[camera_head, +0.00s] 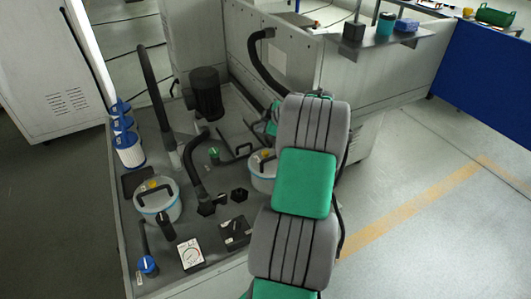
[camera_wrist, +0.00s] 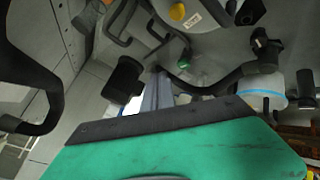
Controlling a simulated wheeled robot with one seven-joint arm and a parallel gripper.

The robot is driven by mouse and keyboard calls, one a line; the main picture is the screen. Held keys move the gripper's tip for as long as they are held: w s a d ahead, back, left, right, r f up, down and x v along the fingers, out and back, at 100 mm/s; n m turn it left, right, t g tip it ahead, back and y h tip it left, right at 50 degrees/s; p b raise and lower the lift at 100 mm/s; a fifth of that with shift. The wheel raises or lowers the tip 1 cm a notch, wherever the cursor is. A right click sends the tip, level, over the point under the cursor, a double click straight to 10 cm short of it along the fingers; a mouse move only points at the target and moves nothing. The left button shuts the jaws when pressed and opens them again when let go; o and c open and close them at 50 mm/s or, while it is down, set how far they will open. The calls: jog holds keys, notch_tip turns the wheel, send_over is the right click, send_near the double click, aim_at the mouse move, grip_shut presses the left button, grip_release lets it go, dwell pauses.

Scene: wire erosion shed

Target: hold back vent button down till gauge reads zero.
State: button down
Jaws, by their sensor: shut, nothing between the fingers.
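Two pale canisters with yellow buttons stand in the grey tray in the head view: a front one (camera_head: 160,207) with its button (camera_head: 153,183), and a back one (camera_head: 262,181) with its button (camera_head: 266,154), partly hidden by my arm. The wrist view shows a yellow button (camera_wrist: 177,12) at the top edge; I cannot tell which canister it belongs to. A white dial gauge (camera_head: 191,255) lies at the tray's front; its reading is too small to tell. My gripper (camera_wrist: 158,90) is shut and empty, apart from the yellow button. Its fingertips are hidden in the head view.
A green knob (camera_head: 214,153), black hoses (camera_head: 196,165) and a dark motor (camera_head: 205,93) crowd the tray (camera_head: 122,240). Blue-topped white cylinders (camera_head: 129,150) stand at its left edge. A grey machine wall (camera_head: 295,70) rises behind. Open floor (camera_head: 440,200) lies right.

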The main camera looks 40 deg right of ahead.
jog(key=shift+s+d+f, duration=0.15)
jog(key=shift+s+d, duration=0.05)
jog(key=shift+d, duration=0.3)
jog(key=shift+s+d+f, duration=0.1)
jog(key=shift+s+d, duration=0.05)
jog(key=shift+d, duration=0.35)
jog(key=shift+f, duration=0.15)
jog(key=b, duration=0.4)
send_over(267, 153)
notch_tip(267, 153, down, 8)
jog(key=shift+r, duration=0.15)
jog(key=shift+f+b, duration=0.35)
jog(key=shift+f, duration=0.05)
jog(key=shift+f, duration=0.1)
dwell(0.6)
jog(key=shift+f+b, duration=0.4)
jog(key=shift+b, duration=0.35)
jog(key=shift+f+b, duration=0.55)
dwell(2.6)
